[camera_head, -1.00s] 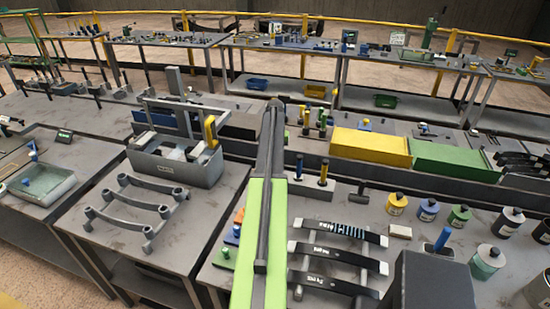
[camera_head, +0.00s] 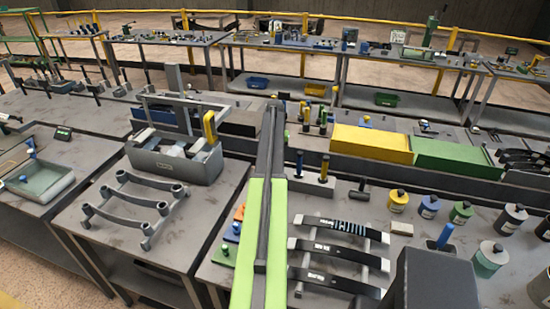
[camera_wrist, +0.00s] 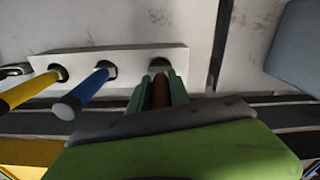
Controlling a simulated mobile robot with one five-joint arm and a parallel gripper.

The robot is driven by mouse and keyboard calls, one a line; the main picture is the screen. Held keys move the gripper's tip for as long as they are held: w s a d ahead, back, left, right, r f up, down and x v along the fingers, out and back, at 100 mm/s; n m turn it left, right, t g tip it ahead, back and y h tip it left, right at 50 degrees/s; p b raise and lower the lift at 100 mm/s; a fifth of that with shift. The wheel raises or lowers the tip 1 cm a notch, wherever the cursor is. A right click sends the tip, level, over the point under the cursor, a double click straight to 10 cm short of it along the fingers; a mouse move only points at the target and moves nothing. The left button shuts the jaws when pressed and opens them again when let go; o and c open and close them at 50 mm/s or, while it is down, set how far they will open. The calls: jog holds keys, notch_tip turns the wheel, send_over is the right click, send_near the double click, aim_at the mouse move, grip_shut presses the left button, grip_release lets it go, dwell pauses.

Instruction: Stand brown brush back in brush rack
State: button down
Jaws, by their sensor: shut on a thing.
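The brown brush (camera_wrist: 160,92) is between my gripper's green fingers (camera_wrist: 161,90) in the wrist view, and only a short stretch of its handle shows. The brush rack (camera_wrist: 112,60) is a pale bar with dark round openings. A yellow-handled brush (camera_wrist: 32,90) and a blue-handled brush (camera_wrist: 86,92) stand in it. The brown brush lines up with the opening beside the blue one; I cannot tell how deep it sits. In the head view the blue brush (camera_head: 299,164) and yellow brush (camera_head: 324,168) stand right of my arm, which hides the brown brush and gripper.
Curved black springs (camera_head: 335,253) on a rack lie in front, right of my arm. Several bottles (camera_head: 429,206) stand at the right. A grey bin (camera_head: 175,160) and an empty grey rack (camera_head: 125,208) are on the left table.

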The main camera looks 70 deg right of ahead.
jog(key=shift+f+b, duration=1.55)
jog(key=shift+f, duration=0.1)
jog(key=c, duration=0.6)
grip_release()
jog(key=shift+c, duration=0.2)
notch_tip(320, 180, up, 7)
jog(key=p, duration=0.7)
